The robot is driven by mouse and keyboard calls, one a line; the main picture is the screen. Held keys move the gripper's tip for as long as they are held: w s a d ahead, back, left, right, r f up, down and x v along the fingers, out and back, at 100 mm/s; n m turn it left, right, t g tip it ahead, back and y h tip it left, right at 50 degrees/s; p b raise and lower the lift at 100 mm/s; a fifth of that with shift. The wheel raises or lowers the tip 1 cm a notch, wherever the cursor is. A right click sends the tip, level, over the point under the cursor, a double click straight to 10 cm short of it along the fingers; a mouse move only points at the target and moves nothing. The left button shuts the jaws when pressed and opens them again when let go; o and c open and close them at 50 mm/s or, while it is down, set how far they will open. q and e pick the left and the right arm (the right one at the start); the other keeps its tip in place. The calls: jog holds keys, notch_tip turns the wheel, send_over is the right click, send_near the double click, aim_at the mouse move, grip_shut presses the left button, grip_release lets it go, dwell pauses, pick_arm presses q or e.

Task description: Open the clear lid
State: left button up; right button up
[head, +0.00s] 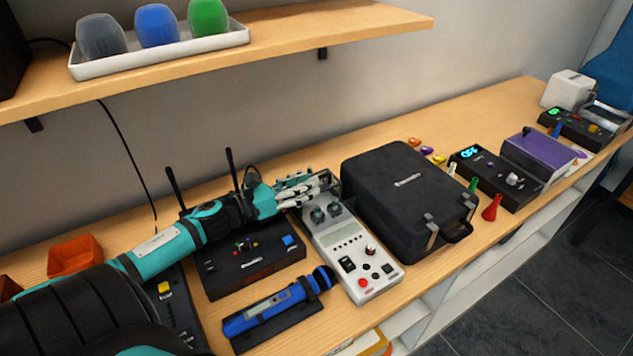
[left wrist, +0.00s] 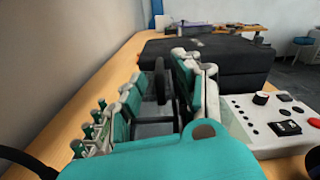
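The white control box (head: 362,262) stands on the bench with two dark green knobs (head: 326,211) at its far end. A clear panel with a thin dark frame, which looks like the clear lid (head: 328,182), shows at that far end beside my fingertips. How far it is raised is hard to tell. My left gripper (head: 305,187) reaches in from the left, just above the far end of the box. In the left wrist view its fingers (left wrist: 158,100) stand apart, with a gap between them. Contact with the lid is unclear. My right gripper is not in view.
A black case (head: 400,185) stands close to the right of the box. A shelf (head: 330,35) with a white tray (head: 160,55) hangs above.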

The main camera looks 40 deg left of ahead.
pick_arm(q)
jog(key=shift+x, duration=1.75)
jog(key=shift+w, duration=0.1)
grip_shut()
